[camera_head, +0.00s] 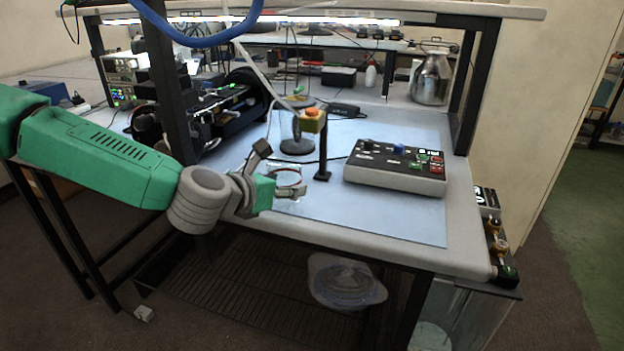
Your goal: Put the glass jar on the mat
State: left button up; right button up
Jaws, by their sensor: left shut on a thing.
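My left gripper (277,172) reaches in from the left over the front part of the bench. It is shut on a small clear thing with a reddish ring (290,182), which looks like the glass jar; its outline is faint and partly hidden by the fingers. The pale blue-grey mat (390,220) lies flat on the bench top. The held thing shows against the mat's front left part; I cannot tell whether it touches the mat. My right gripper is not in view.
A black post with a yellow box and orange button (313,122) stands right of my gripper. Behind it is a clear cylinder with a dark base (297,146). A control box (395,168) sits on the right. A metal canister (431,80) stands behind. The mat's front right is clear.

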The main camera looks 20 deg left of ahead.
pick_arm(q)
jog(key=w+d, duration=0.1)
jog(key=w, duration=0.2)
jog(key=w+d, duration=0.1)
jog(key=w, duration=0.2)
jog(key=w+d, duration=0.1)
jog(key=w, duration=0.2)
jog(key=shift+d+r, duration=0.15)
jog(key=shift+d, duration=0.05)
jog(key=shift+w, duration=0.45)
jog(key=f, duration=0.3)
jog(key=shift+a+f, duration=0.25)
jog(key=shift+f, duration=0.1)
jog(key=shift+d, duration=0.15)
jog(key=o, duration=1.4)
jog(key=shift+d, duration=0.1)
